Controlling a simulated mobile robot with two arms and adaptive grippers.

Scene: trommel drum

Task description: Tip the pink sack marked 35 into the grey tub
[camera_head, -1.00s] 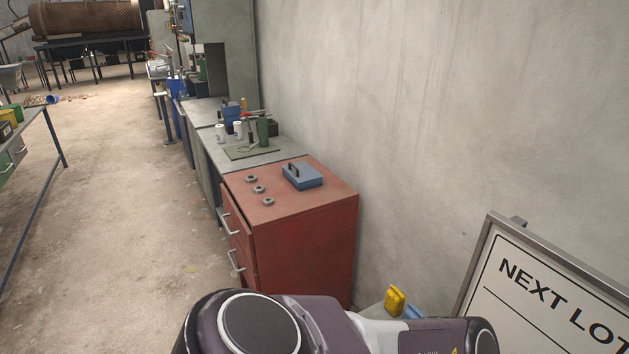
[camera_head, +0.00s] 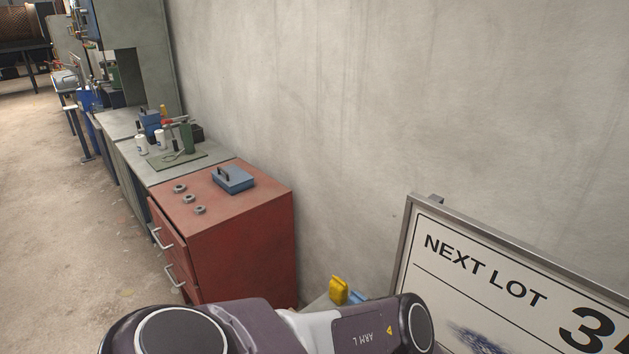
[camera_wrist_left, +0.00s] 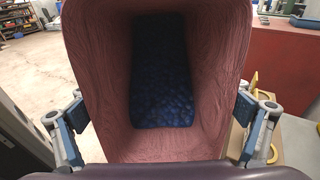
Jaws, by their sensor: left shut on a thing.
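In the left wrist view my left gripper (camera_wrist_left: 160,132) is shut on a pink sack (camera_wrist_left: 105,70), with one blue-padded finger on each side of it. The sack's mouth is open towards the wrist camera, and dark blue lumpy contents show deep inside. No number shows on the part of the sack in view. In the head view only part of my left arm shows at the bottom; its gripper and the sack are out of that picture. The grey tub and my right gripper are in neither view.
A red drawer cabinet (camera_head: 240,240) and a grey workbench (camera_head: 150,165) line the wall. A board (camera_head: 480,285) reading "NEXT LOT" and a partly cut-off number stands at the right. A yellow object (camera_head: 338,290) sits low beside the cabinet. The floor (camera_head: 60,230) at left is clear.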

